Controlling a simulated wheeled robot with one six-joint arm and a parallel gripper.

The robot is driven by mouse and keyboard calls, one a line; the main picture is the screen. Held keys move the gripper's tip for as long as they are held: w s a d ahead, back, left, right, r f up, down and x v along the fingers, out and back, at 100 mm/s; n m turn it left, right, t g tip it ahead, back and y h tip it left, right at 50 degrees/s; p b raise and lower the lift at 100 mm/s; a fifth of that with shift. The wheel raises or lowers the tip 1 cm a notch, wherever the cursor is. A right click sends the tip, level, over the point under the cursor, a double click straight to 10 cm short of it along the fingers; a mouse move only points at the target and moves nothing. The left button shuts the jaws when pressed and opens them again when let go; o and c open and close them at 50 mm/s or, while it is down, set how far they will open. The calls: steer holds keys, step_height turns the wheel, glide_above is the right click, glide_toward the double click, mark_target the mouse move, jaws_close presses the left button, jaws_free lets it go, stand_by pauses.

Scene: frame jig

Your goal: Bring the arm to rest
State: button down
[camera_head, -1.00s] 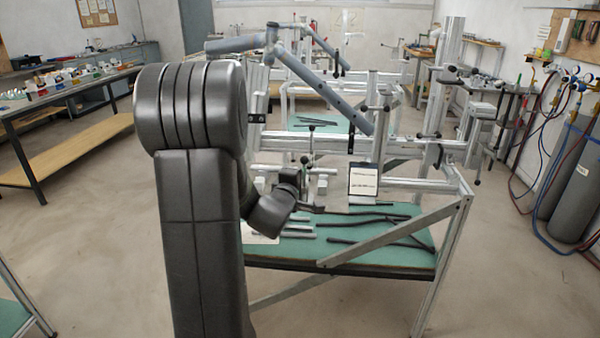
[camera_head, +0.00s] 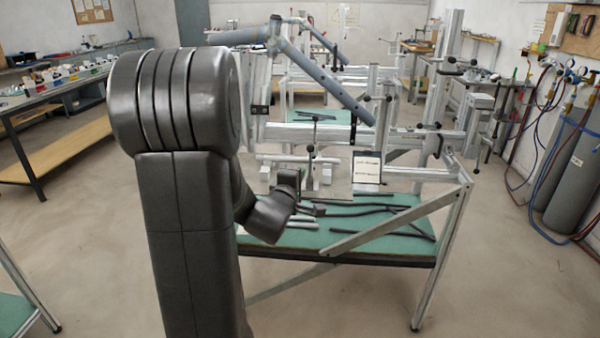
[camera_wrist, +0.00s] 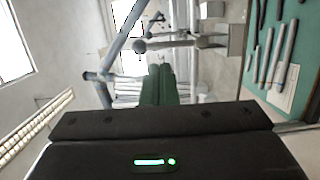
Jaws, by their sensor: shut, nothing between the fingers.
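My arm (camera_head: 190,200) stands large and dark in the left half of the head view. It is bent, with its upper link upright and its wrist (camera_head: 268,215) low and to the right. My gripper (camera_head: 314,209) points to the right over the green-topped jig table and is small in this view. It is shut and holds nothing. In the wrist view its dark housing, with a green light, fills the bottom. I cannot tell whether the gripper touches the table.
The jig table (camera_head: 405,257) carries dark tubes (camera_head: 375,210), a sign (camera_head: 367,168) and clamps. A grey-blue tube frame (camera_head: 325,80) rises behind my wrist. Gas cylinders (camera_head: 572,175) stand at far right. A workbench (camera_head: 60,90) is at left. The floor between bench and arm is clear.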

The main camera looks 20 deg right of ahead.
steer(key=v, duration=0.7)
steer(key=shift+w+d+f, duration=0.1)
